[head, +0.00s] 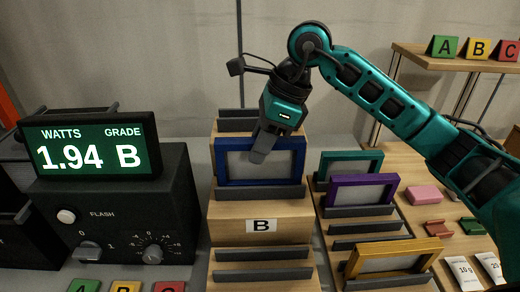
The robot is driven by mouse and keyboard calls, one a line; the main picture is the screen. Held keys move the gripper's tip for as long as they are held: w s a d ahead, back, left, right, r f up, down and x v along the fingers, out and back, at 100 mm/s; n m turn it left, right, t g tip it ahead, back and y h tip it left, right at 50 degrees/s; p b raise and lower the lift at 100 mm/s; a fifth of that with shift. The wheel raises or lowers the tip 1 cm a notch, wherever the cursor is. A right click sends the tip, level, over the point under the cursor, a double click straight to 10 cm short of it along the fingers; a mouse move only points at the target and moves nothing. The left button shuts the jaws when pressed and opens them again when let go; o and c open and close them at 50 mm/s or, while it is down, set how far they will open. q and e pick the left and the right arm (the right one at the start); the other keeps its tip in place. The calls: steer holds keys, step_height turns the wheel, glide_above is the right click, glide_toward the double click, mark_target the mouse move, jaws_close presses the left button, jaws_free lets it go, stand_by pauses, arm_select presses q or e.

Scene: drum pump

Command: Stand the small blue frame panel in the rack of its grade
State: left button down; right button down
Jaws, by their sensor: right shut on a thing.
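The small blue frame panel (285,165) has a blue border and a pale grey face. It is upright at the rack step marked B (228,225), behind a dark grey bar. I cannot tell whether its lower edge is fully down in the slot. My right gripper (261,150) reaches down from above and is shut on the panel's upper edge, with one finger in front of the face. The meter display (92,147) reads 1.94 watts, grade B. My left gripper is not in view.
Right of the B rack, teal (350,165), purple (361,190) and yellow (394,259) frames stand in another slotted rack (345,258). Slots in front of the B label (262,226) are empty. A flash box (115,215) stands left. A, B and C signs (478,48) stand on a back shelf.

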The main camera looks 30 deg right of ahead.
steer(key=shift+f, duration=0.7)
steer(key=shift+f, duration=0.1)
steer(key=c, duration=1.3)
jaws_free()
steer(key=o, duration=0.5)
steer(key=shift+c, duration=0.2)
